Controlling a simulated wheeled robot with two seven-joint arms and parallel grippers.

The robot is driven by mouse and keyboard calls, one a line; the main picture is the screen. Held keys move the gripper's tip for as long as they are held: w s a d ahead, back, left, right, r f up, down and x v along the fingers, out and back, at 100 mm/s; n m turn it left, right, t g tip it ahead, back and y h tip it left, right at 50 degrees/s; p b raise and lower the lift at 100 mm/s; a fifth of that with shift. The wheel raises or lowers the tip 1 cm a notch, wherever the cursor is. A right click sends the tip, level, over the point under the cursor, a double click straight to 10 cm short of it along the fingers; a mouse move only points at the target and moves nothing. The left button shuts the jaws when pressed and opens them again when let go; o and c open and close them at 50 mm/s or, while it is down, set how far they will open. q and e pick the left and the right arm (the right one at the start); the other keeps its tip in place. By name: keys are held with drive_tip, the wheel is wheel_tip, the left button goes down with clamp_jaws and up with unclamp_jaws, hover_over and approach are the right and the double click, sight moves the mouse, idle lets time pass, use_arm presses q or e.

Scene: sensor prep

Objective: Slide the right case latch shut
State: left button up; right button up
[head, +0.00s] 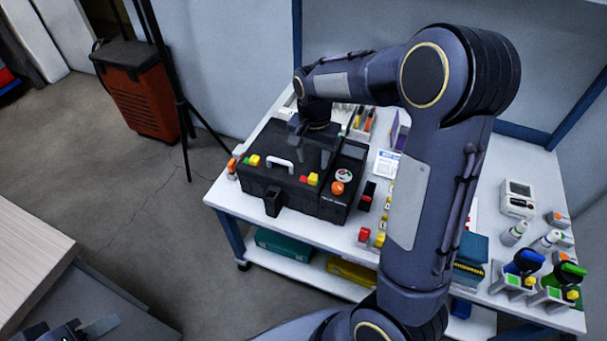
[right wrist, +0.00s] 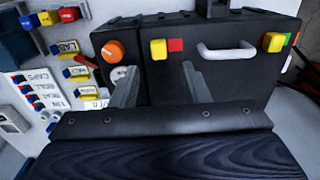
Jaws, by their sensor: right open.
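The black case (head: 262,187) lies on the white table with a pale handle on its front; it also fills the upper part of the right wrist view (right wrist: 225,80). The right latch (head: 313,179) is a yellow block beside a red mark; it also shows in the right wrist view (right wrist: 159,49). The left latch (head: 254,160) is a yellow block beside a green mark. My right gripper (head: 313,152) is open and empty above the case lid, behind the right latch and apart from it. My left gripper (head: 92,329) is only partly visible at the bottom left.
An orange knob (head: 337,188) sits on the case's right part. Small coloured blocks and label cards lie to its right. A white meter (head: 518,199) and bottles stand at the table's far right. A tripod and red bin (head: 140,92) stand left of the table.

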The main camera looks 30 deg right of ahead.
sight(313, 177)
wheel_tip(313, 177, down, 7)
drive_tip(key=shift+s+r+b, duration=0.1)
drive_tip(key=shift+r+b, duration=0.05)
drive_tip(key=shift+b, duration=0.3)
clamp_jaws()
